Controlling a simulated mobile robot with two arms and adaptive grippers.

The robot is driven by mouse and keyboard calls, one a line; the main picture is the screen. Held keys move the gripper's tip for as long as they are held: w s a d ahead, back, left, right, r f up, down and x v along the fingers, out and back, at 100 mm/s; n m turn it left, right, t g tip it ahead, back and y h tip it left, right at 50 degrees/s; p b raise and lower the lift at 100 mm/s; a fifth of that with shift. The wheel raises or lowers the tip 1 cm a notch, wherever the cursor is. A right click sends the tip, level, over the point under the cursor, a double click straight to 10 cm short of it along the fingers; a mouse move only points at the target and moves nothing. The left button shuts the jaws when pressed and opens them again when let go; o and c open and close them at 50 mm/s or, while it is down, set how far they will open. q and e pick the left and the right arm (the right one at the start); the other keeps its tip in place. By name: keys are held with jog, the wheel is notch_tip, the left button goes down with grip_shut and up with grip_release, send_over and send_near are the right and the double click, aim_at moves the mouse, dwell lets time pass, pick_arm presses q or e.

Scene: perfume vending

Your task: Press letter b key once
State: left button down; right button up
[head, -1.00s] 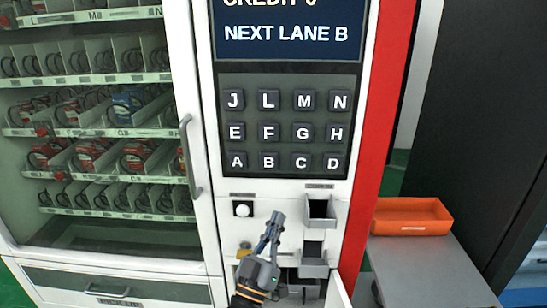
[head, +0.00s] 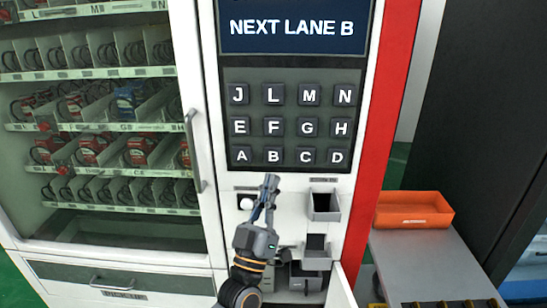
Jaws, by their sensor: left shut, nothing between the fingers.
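The B key (head: 273,156) is in the bottom row of the dark keypad (head: 292,183), between the A key (head: 241,156) and the C key (head: 306,156). The screen (head: 291,27) above it reads "NEXT LANE B". My left gripper (head: 271,181) points up in front of the machine, with its fingers together and nothing held. Its tips show just below the B key in the picture; a gap between tips and key is visible. My right gripper is not in view.
A round white button (head: 245,203) and small grey trays (head: 324,204) sit below the keypad. A glass-fronted cabinet (head: 110,228) with a door handle is at the left. An orange bin (head: 414,210) stands on a grey table (head: 425,262) at the right.

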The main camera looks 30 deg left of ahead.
aim_at(276, 150)
pick_arm(q)
jog(key=w+a, duration=0.1)
jog(key=w, duration=0.1)
jog(key=w+a+b, duration=0.1)
jog(key=w, duration=0.1)
jog(key=w+a, duration=0.2)
jog(key=shift+w, duration=0.15)
jog(key=shift+w+b, duration=0.1)
jog(key=shift+b, duration=0.2)
dwell(1.1)
jog(key=shift+w+a, duration=0.2)
jog(key=shift+w, duration=0.05)
jog(key=shift+w+a, duration=0.2)
jog(key=shift+w, duration=0.15)
dwell(0.8)
jog(key=shift+s, duration=0.1)
jog(key=shift+s+d, duration=0.45)
jog(key=shift+s, duration=0.2)
jog(key=shift+p, duration=0.3)
